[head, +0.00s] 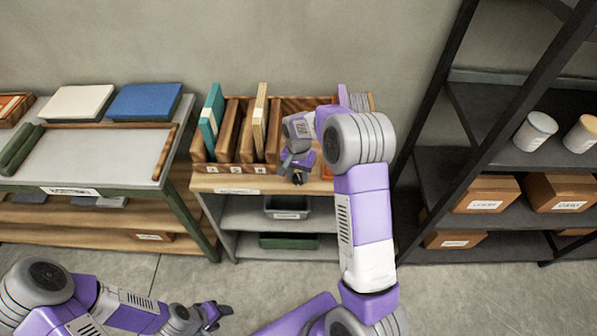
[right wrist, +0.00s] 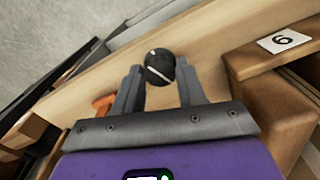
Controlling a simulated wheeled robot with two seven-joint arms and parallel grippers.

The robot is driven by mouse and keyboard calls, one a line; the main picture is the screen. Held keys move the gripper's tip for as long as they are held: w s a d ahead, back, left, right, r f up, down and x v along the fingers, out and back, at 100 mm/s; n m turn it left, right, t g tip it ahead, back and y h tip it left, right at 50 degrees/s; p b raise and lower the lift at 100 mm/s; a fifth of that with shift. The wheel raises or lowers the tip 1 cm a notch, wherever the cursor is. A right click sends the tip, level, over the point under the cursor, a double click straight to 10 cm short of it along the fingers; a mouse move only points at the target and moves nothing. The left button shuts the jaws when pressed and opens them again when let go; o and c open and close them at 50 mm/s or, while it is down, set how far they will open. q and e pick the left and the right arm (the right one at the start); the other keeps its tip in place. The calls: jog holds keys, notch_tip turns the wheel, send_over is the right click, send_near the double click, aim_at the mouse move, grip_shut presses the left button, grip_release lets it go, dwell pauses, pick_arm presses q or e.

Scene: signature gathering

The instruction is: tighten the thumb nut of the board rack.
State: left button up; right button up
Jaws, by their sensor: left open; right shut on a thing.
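The board rack (head: 200,152) is a wooden rack with upright slots on the middle bench. It holds a teal board (head: 212,112), a cream board (head: 260,110) and others. The thumb nut (right wrist: 160,67) is a round black knob with a white line across it, at the rack's front in the right wrist view. My right gripper (right wrist: 160,82) is shut on it, one finger on each side. In the head view my right gripper (head: 297,176) is over the bench's front edge, and its arm hides part of the rack. My left gripper (head: 222,312) is open and empty, low over the floor.
A bench with a white board (head: 80,102) and a blue board (head: 145,101) on top stands to the left. A dark shelf (head: 485,160) with cups and boxes stands to the right. An orange piece (right wrist: 103,104) lies near the right gripper. The front floor is clear.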

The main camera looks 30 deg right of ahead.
aim_at(298, 177)
jog(key=shift+w+m+p, duration=0.1)
jog(key=shift+m+p, duration=0.65)
jog(key=shift+m, duration=1.45)
jog(key=o, duration=1.1)
jog(key=shift+c, duration=0.2)
jog(key=shift+r, duration=0.1)
notch_tip(298, 177, up, 8)
jog(key=shift+f+p, duration=0.25)
jog(key=shift+p, duration=0.6)
